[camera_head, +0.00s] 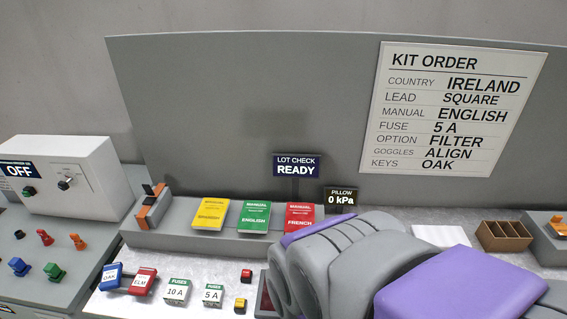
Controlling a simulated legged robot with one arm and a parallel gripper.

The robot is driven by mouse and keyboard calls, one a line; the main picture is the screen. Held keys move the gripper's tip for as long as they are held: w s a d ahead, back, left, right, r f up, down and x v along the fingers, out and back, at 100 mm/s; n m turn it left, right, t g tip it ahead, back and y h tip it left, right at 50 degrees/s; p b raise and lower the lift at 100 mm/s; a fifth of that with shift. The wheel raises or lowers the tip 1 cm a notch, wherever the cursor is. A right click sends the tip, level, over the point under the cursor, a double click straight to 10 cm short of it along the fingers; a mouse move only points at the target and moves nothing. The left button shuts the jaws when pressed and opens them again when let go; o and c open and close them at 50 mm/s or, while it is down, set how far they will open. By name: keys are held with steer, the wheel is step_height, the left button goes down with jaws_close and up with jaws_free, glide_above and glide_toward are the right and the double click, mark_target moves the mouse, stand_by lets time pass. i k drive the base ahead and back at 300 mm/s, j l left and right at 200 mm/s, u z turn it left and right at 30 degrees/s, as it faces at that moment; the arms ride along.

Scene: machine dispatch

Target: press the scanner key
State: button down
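I cannot single out a scanner key for certain. A dark blue display (296,166) at the panel's foot reads "LOT CHECK READY". Two small blocks, one red (246,276) and one yellow (240,305), sit on the bench left of my arm; I cannot tell whether either is a key to press. My gripper's fingers do not show.
A white box (70,178) with an OFF display stands at left, with several coloured knobs before it. Yellow, green and red manuals (254,217) lie on a grey ledge. Fuse boxes (177,291) sit in front. A brown divided tray (504,236) is at right. A grey panel (240,90) rises behind.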

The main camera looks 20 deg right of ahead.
mark_target(246, 273)
steer(key=l+u, duration=0.45)
steer(key=k+l+u, duration=0.2)
steer(key=u, duration=0.25)
steer(key=k+l+u, duration=0.2)
steer(key=l+u, duration=0.25)
